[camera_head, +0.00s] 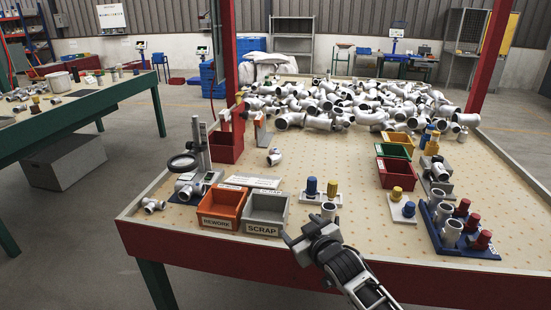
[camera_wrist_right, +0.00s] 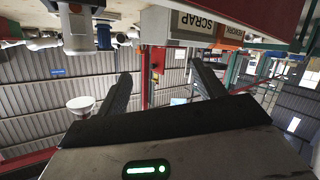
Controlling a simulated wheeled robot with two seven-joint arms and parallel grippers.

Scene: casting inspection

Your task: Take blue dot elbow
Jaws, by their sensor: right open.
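Many grey elbow fittings lie in a heap (camera_head: 340,104) at the back of the table. A single grey elbow (camera_head: 274,157) lies apart in front of the heap, and another (camera_head: 152,205) lies at the left front. A blue dot on any elbow is too small to make out. A small white plate (camera_head: 306,198) carries a blue plug (camera_head: 311,186), a yellow plug (camera_head: 332,188) and a grey fitting (camera_head: 328,210). My right gripper (camera_head: 312,234) is open and empty at the front edge, right of the scrap bin; its fingers also show in the right wrist view (camera_wrist_right: 162,88). My left gripper is out of view.
An orange rework bin (camera_head: 222,208) and a grey scrap bin (camera_head: 266,212) stand at the front. A magnifier stand (camera_head: 199,145) is at left. A blue rack (camera_head: 452,240) with fittings and red plugs stands at right. Red posts rise at the table's sides.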

